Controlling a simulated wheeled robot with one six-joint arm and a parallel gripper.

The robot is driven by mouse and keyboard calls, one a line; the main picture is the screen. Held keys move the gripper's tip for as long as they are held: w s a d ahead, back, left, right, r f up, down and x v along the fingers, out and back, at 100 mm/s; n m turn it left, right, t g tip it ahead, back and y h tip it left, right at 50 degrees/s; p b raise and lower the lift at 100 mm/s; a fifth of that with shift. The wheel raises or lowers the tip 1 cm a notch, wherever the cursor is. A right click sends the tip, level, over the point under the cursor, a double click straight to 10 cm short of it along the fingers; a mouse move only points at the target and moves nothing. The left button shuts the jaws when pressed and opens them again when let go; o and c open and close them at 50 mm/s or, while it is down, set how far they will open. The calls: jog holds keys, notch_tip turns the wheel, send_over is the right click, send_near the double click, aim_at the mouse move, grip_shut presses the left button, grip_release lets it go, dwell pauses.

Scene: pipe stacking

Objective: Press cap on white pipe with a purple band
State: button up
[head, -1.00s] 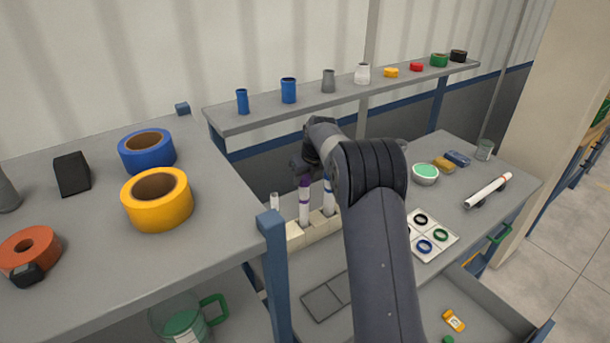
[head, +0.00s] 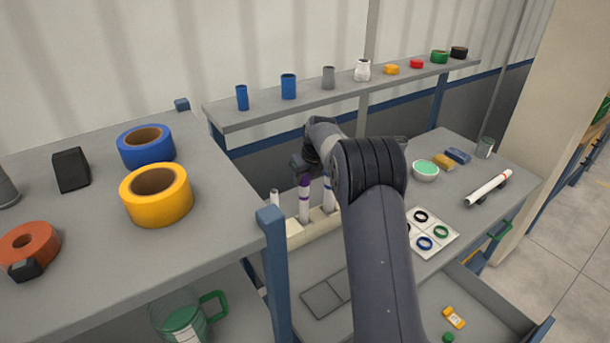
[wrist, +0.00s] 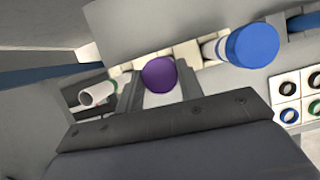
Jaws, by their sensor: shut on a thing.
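The white pipe with a purple band (head: 304,208) stands upright in a cream holder block (head: 323,225), between two other white pipes. A purple cap (head: 304,181) sits at its top in the head view. In the wrist view the purple cap (wrist: 159,74) lies between the fingers of my gripper (wrist: 158,86). My gripper (head: 300,167) is shut on the cap and hangs over the pipe. The cap hides most of the pipe in the wrist view, so I cannot tell how tightly it is seated.
A blue-capped pipe (wrist: 250,46) stands close on the right in the wrist view. An open white pipe (wrist: 98,93) is on the left. A tray of coloured rings (head: 432,233) lies right of my arm. The shelf (head: 235,119) runs behind, and a table edge stands left.

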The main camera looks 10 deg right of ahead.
jog(key=shift+f, duration=0.4)
jog(key=o, duration=1.4)
jog(key=shift+o, duration=0.2)
jog(key=shift+r, duration=0.1)
jog(key=shift+r+p, duration=0.4)
jog(key=shift+r, duration=3.1)
jog(key=shift+f+b, duration=0.45)
jog(key=shift+f, duration=2.9)
